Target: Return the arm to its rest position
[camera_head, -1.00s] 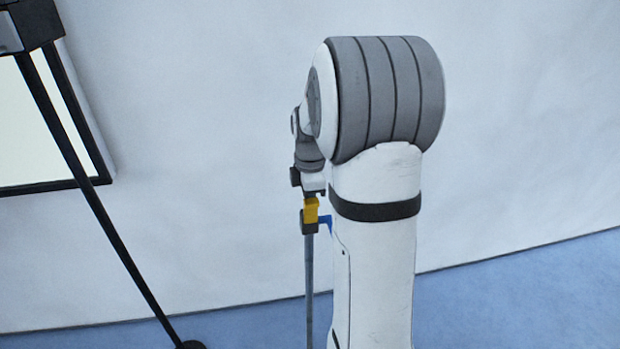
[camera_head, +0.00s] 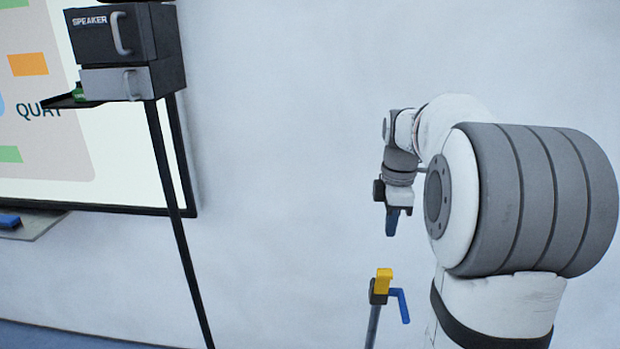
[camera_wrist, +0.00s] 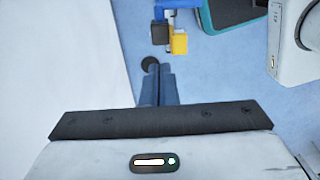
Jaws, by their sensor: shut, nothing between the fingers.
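My gripper (camera_head: 392,222) hangs at the end of my white and grey arm, pointing down in the head view. It is shut and empty. In the wrist view its dark blue fingers (camera_wrist: 158,85) lie together. Below it in the head view, and apart from it, is the top of a thin stand with a yellow block (camera_head: 383,281) and a blue lever (camera_head: 401,304). The yellow block also shows in the wrist view (camera_wrist: 179,42), beyond the fingertips.
A stand at the left carries a dark box marked SPEAKER (camera_head: 112,38). Its pole (camera_head: 172,215) runs down in front of a framed board (camera_head: 138,150) on the pale wall. A small ledge (camera_head: 32,222) sits below the board. Open space lies between pole and arm.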

